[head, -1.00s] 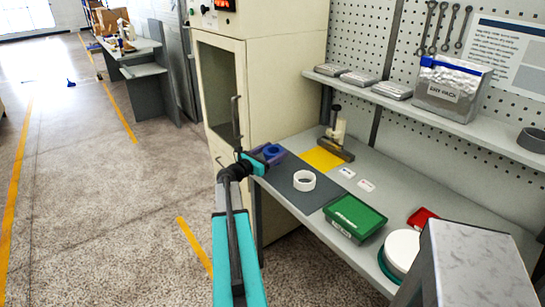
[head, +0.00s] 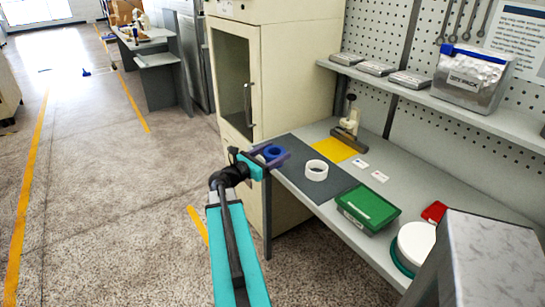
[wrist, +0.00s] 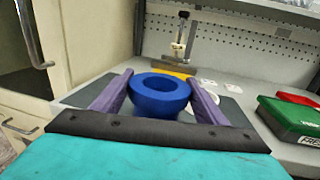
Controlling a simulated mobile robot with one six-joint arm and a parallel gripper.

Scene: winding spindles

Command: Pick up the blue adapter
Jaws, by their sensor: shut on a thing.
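The blue adapter (head: 273,152) is a thick ring with a round opening. In the head view it is at the near left end of the bench, by the dark grey mat's left edge. In the wrist view the blue adapter (wrist: 160,95) sits between the two purple fingers of my gripper (wrist: 160,80), opening upward. My gripper (head: 271,157) is shut on it, one finger on each side. The fingers hide part of its sides, and its underside is hidden. I cannot tell how far it is above the bench.
A white ring (head: 316,170) lies on the dark mat (head: 325,190). A small press (head: 346,130) stands behind by a yellow patch (head: 334,150). A green box (head: 367,208) and red box (head: 434,212) are to the right. A cabinet (head: 285,75) stands close behind my gripper.

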